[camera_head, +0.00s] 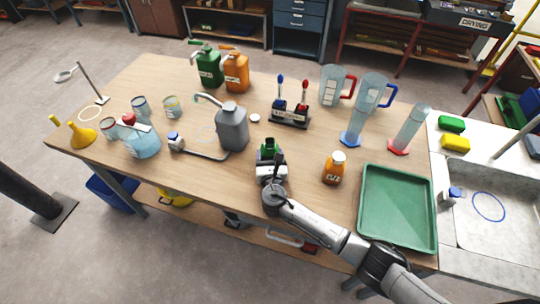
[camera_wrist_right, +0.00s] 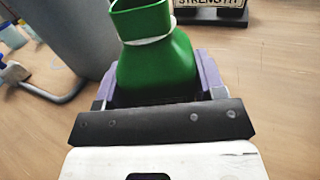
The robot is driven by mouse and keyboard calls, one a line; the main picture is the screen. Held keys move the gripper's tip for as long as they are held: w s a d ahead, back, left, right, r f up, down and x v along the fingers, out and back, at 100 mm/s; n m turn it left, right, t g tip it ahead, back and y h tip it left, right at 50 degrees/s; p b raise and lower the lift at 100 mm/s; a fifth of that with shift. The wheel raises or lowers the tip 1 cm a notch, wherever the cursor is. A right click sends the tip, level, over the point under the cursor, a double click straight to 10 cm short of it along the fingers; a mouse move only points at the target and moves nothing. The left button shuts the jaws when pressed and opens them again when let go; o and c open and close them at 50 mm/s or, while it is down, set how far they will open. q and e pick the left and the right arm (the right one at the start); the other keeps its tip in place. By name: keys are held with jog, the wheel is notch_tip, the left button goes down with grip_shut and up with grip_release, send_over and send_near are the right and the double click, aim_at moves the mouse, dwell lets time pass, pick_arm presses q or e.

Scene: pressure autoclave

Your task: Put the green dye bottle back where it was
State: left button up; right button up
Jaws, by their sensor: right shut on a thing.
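The green dye bottle (camera_head: 268,148) is at the front middle of the wooden table. In the right wrist view the green bottle (camera_wrist_right: 158,58) looks upright, with a pale ring around its neck. My right gripper (camera_head: 269,163) is shut on it, with a purple finger on each side in the right wrist view (camera_wrist_right: 155,88). The gripper hides its lower part, so I cannot tell whether it touches the table. A dark stand (camera_head: 290,121) behind holds a blue-topped bottle (camera_head: 280,98) and a red-topped bottle (camera_head: 303,100). My left gripper is out of view.
A grey jug (camera_head: 232,130) stands close left of the green bottle. An amber bottle (camera_head: 334,169) and a green tray (camera_head: 367,215) are to the right. Clear measuring vessels (camera_head: 366,100) stand right of the stand. Bare tabletop lies between the green bottle and the stand.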

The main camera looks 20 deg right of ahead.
jog(key=shift+f, duration=0.1)
jog(key=o, duration=1.1)
jog(key=shift+s, duration=0.15)
jog(key=p+v, duration=0.2)
jog(key=v, duration=0.8)
jog(key=shift+s, duration=0.25)
jog(key=shift+s+a, duration=0.25)
jog(key=shift+s, duration=0.3)
